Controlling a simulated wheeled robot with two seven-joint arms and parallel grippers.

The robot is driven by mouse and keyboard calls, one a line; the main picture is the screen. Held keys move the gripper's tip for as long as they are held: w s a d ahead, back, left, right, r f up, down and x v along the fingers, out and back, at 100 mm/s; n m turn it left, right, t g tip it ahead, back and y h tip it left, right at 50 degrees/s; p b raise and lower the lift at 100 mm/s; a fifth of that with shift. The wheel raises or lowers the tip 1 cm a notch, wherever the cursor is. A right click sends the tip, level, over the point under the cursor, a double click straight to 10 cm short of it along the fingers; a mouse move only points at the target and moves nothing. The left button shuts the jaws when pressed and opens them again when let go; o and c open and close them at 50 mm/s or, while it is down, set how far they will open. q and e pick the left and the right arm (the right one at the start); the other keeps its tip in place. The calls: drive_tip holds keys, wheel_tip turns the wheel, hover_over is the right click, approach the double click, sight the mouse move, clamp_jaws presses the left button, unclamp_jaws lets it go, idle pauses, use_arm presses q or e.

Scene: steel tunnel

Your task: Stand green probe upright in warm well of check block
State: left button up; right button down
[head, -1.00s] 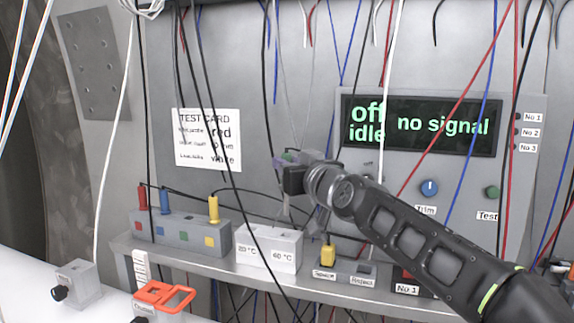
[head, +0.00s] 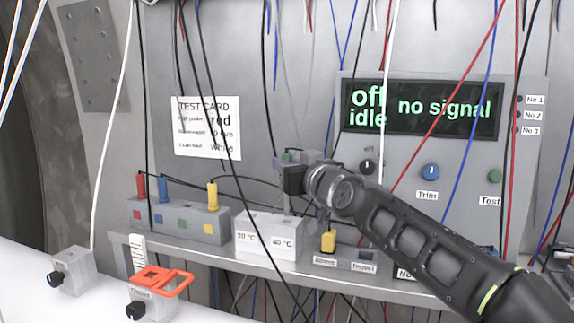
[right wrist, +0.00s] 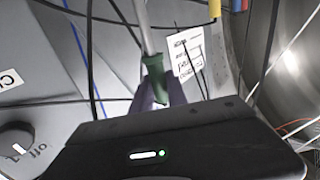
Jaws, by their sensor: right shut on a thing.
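The green probe (head: 287,155) is in my right gripper (head: 292,162), held by its green handle above the check block. In the right wrist view the green handle (right wrist: 154,80) sits between the purple fingers, with a thin grey shaft running out from it. In the head view the shaft appears to point down, but its tip is hard to make out. The check block (head: 268,234) is pale, with labels reading 20 °C on the left and 40 °C on the right. Its well openings are too small to see clearly. My left gripper is not in view.
A grey block (head: 180,222) with red, blue and yellow plugs stands left of the check block on the shelf (head: 200,259). A yellow plug (head: 328,241) stands to the right. Several wires hang in front. An orange frame (head: 163,282) lies at the lower left. The display (head: 420,108) reads "off idle, no signal".

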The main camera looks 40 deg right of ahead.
sight(288, 203)
drive_tip(key=shift+b, duration=0.45)
idle(1.5)
drive_tip(key=shift+f+b, duration=4.25)
drive_tip(key=shift+b, duration=0.1)
drive_tip(key=c, duration=1.2)
unclamp_jaws()
drive_tip(key=shift+c, duration=0.2)
drive_tip(key=shift+s, duration=0.15)
drive_tip(key=s+a+b, duration=0.1)
drive_tip(key=s, duration=0.6)
drive_tip(key=shift+s+a, duration=0.2)
drive_tip(key=shift+s, duration=0.05)
